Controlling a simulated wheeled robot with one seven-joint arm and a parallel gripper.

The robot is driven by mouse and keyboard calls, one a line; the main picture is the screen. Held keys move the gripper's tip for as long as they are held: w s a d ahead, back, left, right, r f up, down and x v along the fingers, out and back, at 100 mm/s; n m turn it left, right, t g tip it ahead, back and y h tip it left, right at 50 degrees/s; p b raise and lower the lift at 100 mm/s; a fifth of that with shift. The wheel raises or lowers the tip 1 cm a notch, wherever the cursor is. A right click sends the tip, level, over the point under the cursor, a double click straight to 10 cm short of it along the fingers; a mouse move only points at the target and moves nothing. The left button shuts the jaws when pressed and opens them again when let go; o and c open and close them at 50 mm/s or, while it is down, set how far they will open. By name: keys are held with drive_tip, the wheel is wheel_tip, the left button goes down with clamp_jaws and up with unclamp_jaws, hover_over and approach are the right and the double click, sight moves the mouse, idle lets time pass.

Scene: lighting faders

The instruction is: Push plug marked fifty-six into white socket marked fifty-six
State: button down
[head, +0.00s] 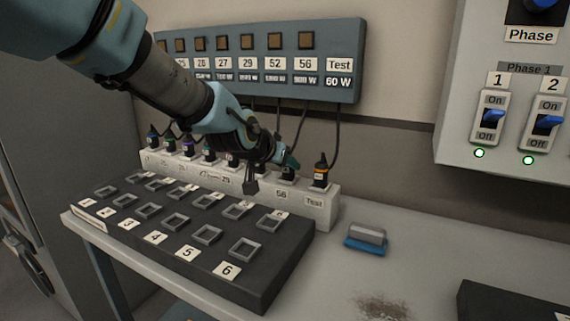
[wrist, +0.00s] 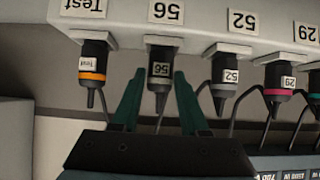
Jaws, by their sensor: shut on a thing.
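The plug marked 56 (wrist: 160,70) is a dark plug with a grey label, with its cable running off the end away from the strip. It is lined up with the white socket marked 56 (wrist: 166,12) and meets it; how deep it sits I cannot tell. My gripper (wrist: 160,76) has its two teal fingers on either side of this plug and is shut on it. In the head view my gripper (head: 287,162) is over the white strip (head: 325,209), just left of the Test plug, and partly hides the 56 plug (head: 288,174).
The Test plug (head: 321,172) with an orange band stands close on the right. The plug marked 52 (wrist: 224,86) is the other neighbour. A dark panel of empty grey sockets (head: 247,271) lies in front. A blue-and-grey block (head: 366,238) lies on the table.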

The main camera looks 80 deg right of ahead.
drive_tip(key=shift+f, duration=0.15)
drive_tip(key=shift+c, duration=1.7)
unclamp_jaws()
drive_tip(key=b+v, duration=0.2)
drive_tip(key=v, duration=0.9)
